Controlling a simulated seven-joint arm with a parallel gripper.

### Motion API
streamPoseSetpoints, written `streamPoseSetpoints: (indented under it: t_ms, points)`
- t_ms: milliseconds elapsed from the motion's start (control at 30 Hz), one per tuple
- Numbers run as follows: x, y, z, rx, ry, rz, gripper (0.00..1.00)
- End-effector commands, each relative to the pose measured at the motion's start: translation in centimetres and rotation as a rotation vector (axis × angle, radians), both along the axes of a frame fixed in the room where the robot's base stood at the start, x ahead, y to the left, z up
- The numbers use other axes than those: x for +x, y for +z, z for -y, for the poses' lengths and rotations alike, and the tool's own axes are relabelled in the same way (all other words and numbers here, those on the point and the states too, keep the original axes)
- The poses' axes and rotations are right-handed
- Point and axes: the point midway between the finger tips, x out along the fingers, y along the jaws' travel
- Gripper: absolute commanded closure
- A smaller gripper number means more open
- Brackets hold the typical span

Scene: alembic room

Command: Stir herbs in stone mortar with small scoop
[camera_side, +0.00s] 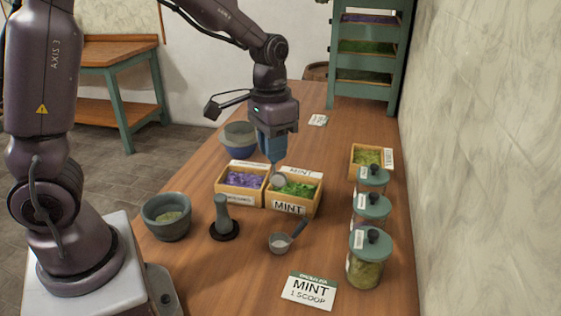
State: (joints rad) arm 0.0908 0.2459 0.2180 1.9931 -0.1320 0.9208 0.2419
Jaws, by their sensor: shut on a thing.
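The stone mortar (158,227) stands at the left near the table edge, with some green herbs (170,217) inside. My gripper (273,158) points down above the herb boxes, well behind and to the right of the mortar. It is shut on a scoop whose round metal bowl (278,181) shows below the fingers, at the edge of the mint box (289,208). The scoop's handle is mostly hidden by the fingers. I cannot tell whether the bowl touches the mint or holds any. A second scoop (279,243) with a dark handle lies on the table in front.
A dark pestle (222,213) stands upright on a round base right of the mortar. A box of purple herbs (227,195) adjoins the mint. A blue-grey bowl (238,146) is behind. Lidded jars (366,275) line the right side. A mint card (309,291) lies in front.

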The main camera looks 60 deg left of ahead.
Motion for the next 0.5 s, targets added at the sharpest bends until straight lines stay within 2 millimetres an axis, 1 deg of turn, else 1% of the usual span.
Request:
streamPoseSetpoints:
  t_ms: [33, 167, 267, 300, 367, 400, 500]
  points:
    - [-0.4, 0.0, -1.2, -0.011, -0.008, 0.000, 1.00]
    - [-1.7, -0.1, -4.5, -0.046, -0.060, -0.002, 1.00]
    - [-3.3, -0.2, -7.6, -0.084, -0.115, -0.008, 1.00]
    - [-4.2, -0.3, -9.0, -0.102, -0.142, -0.012, 1.00]
    - [-5.7, -0.3, -11.1, -0.130, -0.186, -0.018, 1.00]
    - [-6.8, -0.3, -12.4, -0.150, -0.217, -0.023, 1.00]
    - [-9.6, -0.3, -15.1, -0.195, -0.291, -0.038, 1.00]
